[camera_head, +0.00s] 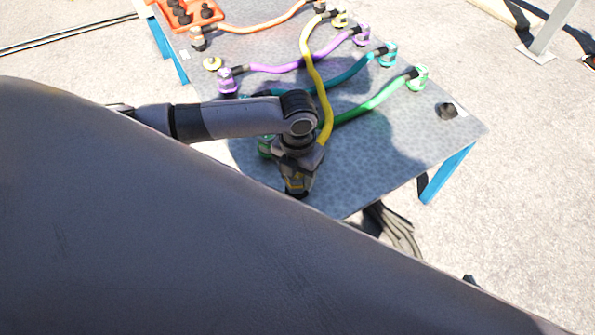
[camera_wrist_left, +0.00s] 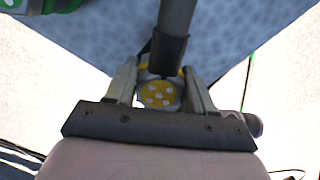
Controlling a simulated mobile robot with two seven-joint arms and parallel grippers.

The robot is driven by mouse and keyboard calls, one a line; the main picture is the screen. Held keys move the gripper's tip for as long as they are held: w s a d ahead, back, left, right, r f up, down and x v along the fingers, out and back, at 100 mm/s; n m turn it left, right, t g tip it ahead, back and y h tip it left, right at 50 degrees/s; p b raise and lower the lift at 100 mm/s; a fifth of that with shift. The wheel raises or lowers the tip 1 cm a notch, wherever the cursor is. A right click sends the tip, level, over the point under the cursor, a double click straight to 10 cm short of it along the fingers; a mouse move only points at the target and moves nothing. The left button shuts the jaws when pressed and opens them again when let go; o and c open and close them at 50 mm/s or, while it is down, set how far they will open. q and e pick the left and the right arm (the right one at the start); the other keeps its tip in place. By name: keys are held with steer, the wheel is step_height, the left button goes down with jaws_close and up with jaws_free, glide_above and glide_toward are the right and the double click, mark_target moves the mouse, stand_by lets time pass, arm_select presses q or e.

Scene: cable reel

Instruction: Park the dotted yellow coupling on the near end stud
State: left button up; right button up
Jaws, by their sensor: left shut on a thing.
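The yellow coupling with white dots (camera_wrist_left: 158,94) sits between the two fingers of my left gripper (camera_wrist_left: 160,98) in the left wrist view. A dark sleeve (camera_wrist_left: 168,52) rises beside it. In the head view my left gripper (camera_head: 297,186) is shut on the coupling at the near corner of the grey table (camera_head: 390,155). The yellow hose (camera_head: 316,75) runs from there across the other hoses to a yellow coupling (camera_head: 340,18) at the far side. A dark stud (camera_head: 447,111) stands bare near the right corner. Any stud under my gripper is hidden. My right gripper is out of view.
Green (camera_head: 375,100), teal (camera_head: 350,74), purple (camera_head: 300,65) and orange (camera_head: 265,26) hoses lie across the table. A green coupling (camera_head: 265,146) is close left of my left gripper. An orange rack (camera_head: 185,12) stands at the far left. My own arm covers the lower left.

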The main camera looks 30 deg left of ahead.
arm_select(q)
steer(key=shift+f, duration=0.4)
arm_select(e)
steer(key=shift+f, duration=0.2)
arm_select(q)
steer(key=o, duration=1.2)
steer(key=shift+o, duration=0.2)
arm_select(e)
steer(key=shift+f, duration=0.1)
arm_select(q)
step_height(320, 180, up, 3)
steer(key=shift+f+p, duration=0.15)
steer(key=shift+p, duration=0.3)
step_height(320, 180, up, 4)
steer(key=shift+f+p, duration=0.15)
steer(key=shift+p, duration=0.4)
steer(key=shift+r, duration=0.4)
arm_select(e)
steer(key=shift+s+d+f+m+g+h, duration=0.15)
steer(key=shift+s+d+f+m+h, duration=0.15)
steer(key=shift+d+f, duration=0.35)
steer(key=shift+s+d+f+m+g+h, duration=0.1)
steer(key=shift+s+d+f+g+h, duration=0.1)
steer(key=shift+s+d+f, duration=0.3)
